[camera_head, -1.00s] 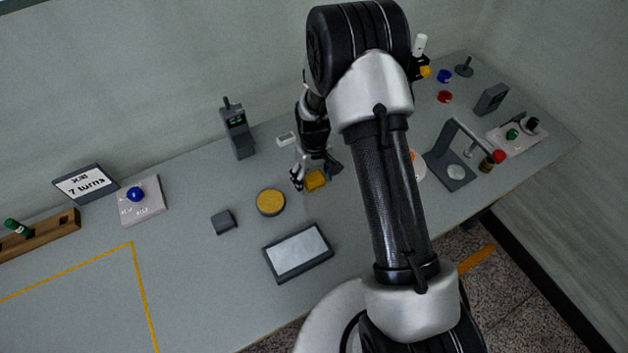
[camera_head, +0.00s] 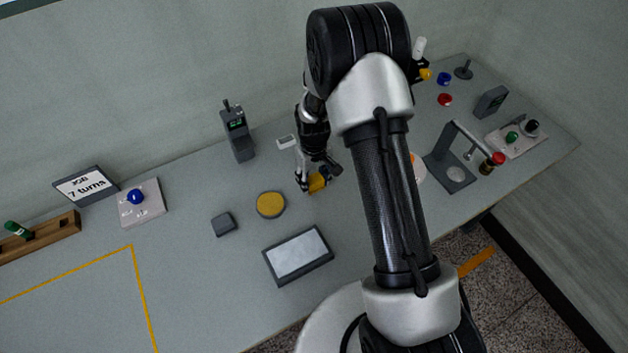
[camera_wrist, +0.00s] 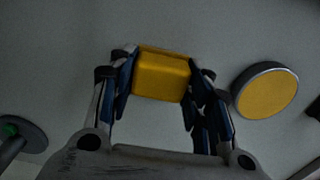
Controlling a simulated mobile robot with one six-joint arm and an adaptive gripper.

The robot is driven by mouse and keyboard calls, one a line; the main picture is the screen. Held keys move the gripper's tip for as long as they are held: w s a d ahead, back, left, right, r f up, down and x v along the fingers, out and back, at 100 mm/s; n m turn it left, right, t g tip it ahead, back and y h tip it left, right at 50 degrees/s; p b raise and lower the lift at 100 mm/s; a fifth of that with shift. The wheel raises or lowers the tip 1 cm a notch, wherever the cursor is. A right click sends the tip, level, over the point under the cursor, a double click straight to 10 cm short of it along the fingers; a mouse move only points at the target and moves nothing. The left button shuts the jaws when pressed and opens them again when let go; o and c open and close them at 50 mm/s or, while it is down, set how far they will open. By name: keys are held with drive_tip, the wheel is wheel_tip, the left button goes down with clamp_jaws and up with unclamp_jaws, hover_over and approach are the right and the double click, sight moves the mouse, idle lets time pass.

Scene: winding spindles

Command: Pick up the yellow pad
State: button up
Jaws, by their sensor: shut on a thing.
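The yellow pad (camera_head: 319,184) is a small block with rounded edges, at the middle of the table in the head view. It also shows in the wrist view (camera_wrist: 162,77), between the two fingers. My gripper (camera_head: 314,180) is shut on the pad, with a finger against each side; it also shows in the wrist view (camera_wrist: 160,85). I cannot tell whether the pad still touches the table. Part of the pad is hidden by a finger in the head view.
A round yellow-topped disc (camera_head: 270,204) lies just left of my gripper. A small grey block (camera_head: 223,224) and a framed grey plate (camera_head: 298,255) are nearer the front. A grey device (camera_head: 238,137) stands behind. Free table lies at the front left.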

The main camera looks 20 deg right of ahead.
sight(314, 179)
wheel_tip(314, 179, up, 20)
drive_tip(key=p, duration=0.4)
drive_tip(key=shift+p, duration=0.3)
drive_tip(key=shift+f, duration=0.1)
drive_tip(key=o, duration=0.5)
drive_tip(key=c, duration=0.4)
